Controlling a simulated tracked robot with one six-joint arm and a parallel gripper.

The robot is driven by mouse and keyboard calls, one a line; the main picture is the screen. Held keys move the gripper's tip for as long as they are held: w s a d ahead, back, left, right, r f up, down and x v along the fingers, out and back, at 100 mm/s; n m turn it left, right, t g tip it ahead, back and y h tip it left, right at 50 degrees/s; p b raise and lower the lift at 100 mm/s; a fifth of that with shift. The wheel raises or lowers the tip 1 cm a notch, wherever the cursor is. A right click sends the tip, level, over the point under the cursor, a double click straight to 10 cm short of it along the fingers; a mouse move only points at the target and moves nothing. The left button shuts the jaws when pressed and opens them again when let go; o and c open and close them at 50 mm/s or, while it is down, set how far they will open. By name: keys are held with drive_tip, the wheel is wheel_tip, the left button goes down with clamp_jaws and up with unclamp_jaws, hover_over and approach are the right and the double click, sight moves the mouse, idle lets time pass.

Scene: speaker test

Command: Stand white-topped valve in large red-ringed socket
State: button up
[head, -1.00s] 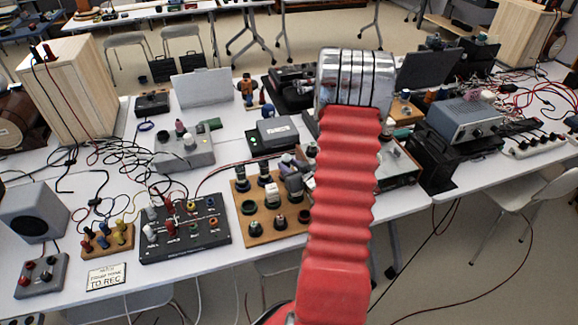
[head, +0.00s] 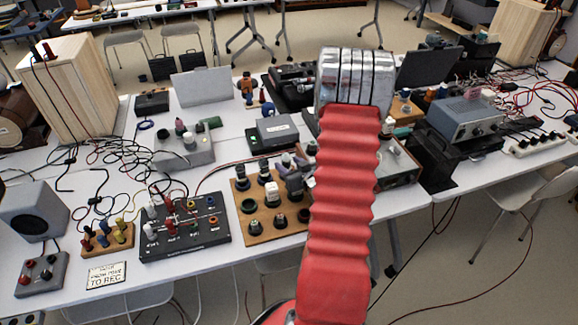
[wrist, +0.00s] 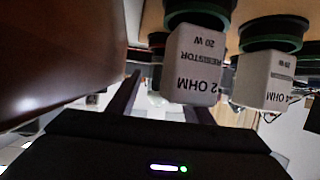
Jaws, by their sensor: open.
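A wooden board (head: 239,238) carries dark sockets and several upright parts with pale tops, in the middle of the head view. One part with a white block top (head: 272,193) stands near its centre. I cannot tell which part is the white-topped valve, nor pick out the large red-ringed socket; the front-row rings are too small to read. My gripper (head: 295,176) is over the board's back right, partly hidden by my red arm. In the wrist view, its dark fingers (wrist: 160,95) are apart, beside a white resistor block (wrist: 193,66) in a green-ringed socket.
A second white resistor block (wrist: 264,80) stands close by. A large brown shape (wrist: 60,50) fills the wrist view's left; I cannot tell what it is. A black panel (head: 185,238) with coloured knobs sits left of the board. A grey-black box (head: 275,132) stands behind it.

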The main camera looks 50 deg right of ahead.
drive_tip(key=v, duration=1.2)
drive_tip(key=shift+r, duration=0.1)
idle(0.4)
drive_tip(key=w+a+r+n+g, duration=0.2)
drive_tip(key=w+a+r+g, duration=0.3)
drive_tip(key=a+r, duration=0.9)
drive_tip(key=s+a+r+y, duration=0.1)
drive_tip(key=s+a+r, duration=0.1)
drive_tip(key=s+a, duration=0.2)
drive_tip(key=s+a+r+n+g+y, duration=0.1)
drive_tip(key=s+a+r+y, duration=0.1)
drive_tip(key=a, duration=0.9)
drive_tip(key=s+a+r+n+g+y, duration=0.1)
drive_tip(key=s+a+r, duration=0.1)
drive_tip(key=s+a, duration=0.3)
drive_tip(key=a, duration=0.2)
drive_tip(key=shift+s+a+r+y, duration=0.3)
drive_tip(key=shift+s+a+r, duration=0.05)
drive_tip(key=shift+a, duration=0.05)
